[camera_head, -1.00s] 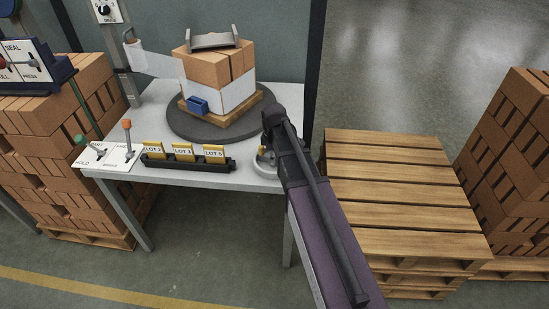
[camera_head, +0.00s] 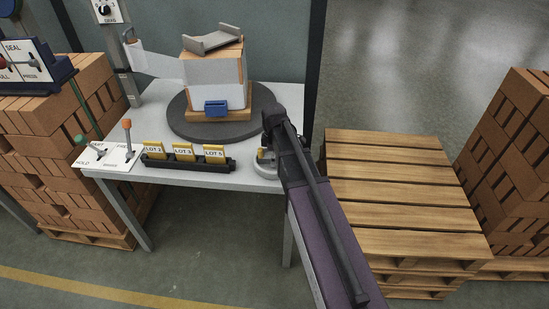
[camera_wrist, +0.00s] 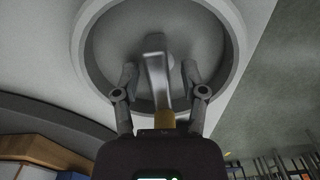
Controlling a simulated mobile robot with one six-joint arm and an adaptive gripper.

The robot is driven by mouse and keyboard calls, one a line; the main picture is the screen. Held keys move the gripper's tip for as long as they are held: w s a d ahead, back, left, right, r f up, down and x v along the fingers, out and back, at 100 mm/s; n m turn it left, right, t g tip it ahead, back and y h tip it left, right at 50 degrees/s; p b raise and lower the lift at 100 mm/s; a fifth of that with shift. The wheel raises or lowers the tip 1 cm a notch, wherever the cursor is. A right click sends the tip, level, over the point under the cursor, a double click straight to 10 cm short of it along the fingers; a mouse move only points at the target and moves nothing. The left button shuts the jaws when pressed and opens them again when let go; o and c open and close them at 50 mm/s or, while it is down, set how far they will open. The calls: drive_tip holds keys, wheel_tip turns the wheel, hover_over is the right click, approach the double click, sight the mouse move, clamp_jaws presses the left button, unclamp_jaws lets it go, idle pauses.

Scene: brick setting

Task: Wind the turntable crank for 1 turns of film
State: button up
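The turntable (camera_head: 180,128) is a dark round disc on the grey table. It carries a brick load (camera_head: 214,75) on a small wooden base, partly wrapped in pale film (camera_head: 160,65), with a blue clip (camera_head: 216,108) facing front. The crank (camera_head: 266,170) is a pale round unit at the table's front right corner, partly hidden by my arm. In the wrist view, its metal crank arm (camera_wrist: 155,75) and yellow handle (camera_wrist: 165,119) show inside a round rim. My gripper (camera_wrist: 160,78) has its fingers apart on both sides of the crank arm, with visible gaps.
A black rack (camera_head: 188,163) with yellow lot tags stands along the table's front edge. A panel (camera_head: 110,155) with two levers is left of it. Wooden pallets (camera_head: 395,185) stand right of the table, and brick stacks (camera_head: 70,150) flank the area.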

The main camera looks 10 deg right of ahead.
drive_tip(key=shift+m, duration=0.4)
